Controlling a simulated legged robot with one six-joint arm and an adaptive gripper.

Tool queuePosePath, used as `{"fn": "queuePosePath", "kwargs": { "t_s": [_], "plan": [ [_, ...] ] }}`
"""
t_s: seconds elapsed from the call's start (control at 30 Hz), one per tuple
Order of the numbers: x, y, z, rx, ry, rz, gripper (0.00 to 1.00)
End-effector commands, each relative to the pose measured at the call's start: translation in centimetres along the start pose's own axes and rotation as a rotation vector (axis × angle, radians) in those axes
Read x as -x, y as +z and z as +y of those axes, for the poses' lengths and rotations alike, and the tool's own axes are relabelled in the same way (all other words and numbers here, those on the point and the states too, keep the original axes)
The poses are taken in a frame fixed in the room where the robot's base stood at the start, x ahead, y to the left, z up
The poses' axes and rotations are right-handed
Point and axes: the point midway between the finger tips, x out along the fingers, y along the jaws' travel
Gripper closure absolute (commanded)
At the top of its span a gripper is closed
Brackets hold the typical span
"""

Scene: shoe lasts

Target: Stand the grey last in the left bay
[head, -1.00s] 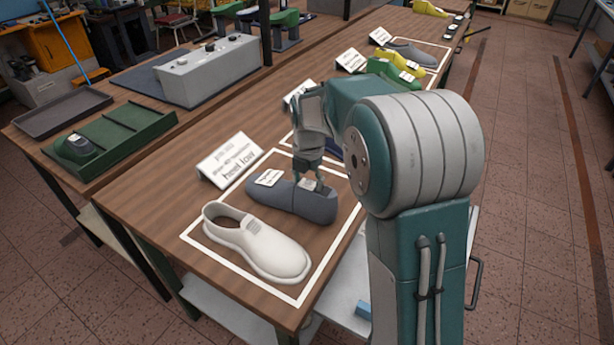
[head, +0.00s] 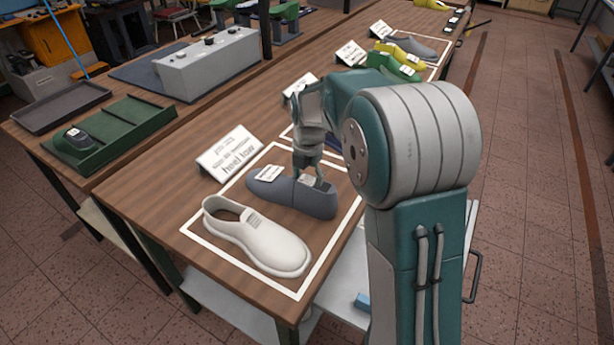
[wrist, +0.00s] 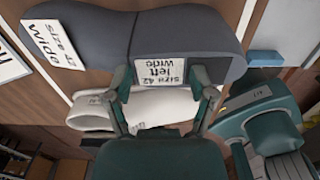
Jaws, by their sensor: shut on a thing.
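The grey last (head: 290,196) lies lengthwise inside the white outline at the near end of the bench, beside a white shoe (head: 255,236). My gripper (head: 312,183) points down and is shut on the last toward its right end. The green divided tray (head: 128,122) is on the left bench. A dark last with a white tag (head: 75,141) occupies its left bay.
A "heel low" sign (head: 227,152) stands just behind the outline. A grey control box (head: 207,68) and a dark flat tray (head: 62,107) are near the green tray. Green and yellow lasts (head: 395,62) stand farther along the bench. Bare bench lies left of the sign.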

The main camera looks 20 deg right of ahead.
Motion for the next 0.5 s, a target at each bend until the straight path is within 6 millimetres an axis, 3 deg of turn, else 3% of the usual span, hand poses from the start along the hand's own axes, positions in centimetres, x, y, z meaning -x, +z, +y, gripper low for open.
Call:
{"fn": "queuePosePath", "kwargs": {
  "t_s": [0.07, 0.1, 0.13, 0.5],
  "plan": [
    [0.11, 0.03, 0.04, 0.0, 0.002, -0.002, 0.9],
    [0.11, 0.03, 0.03, 0.0, 0.002, -0.002, 0.11],
    [0.1, 0.03, 0.03, 0.0, 0.002, -0.001, 0.0],
    [-0.09, -0.02, -0.03, 0.0, -0.002, 0.002, 0.0]
  ]
}}
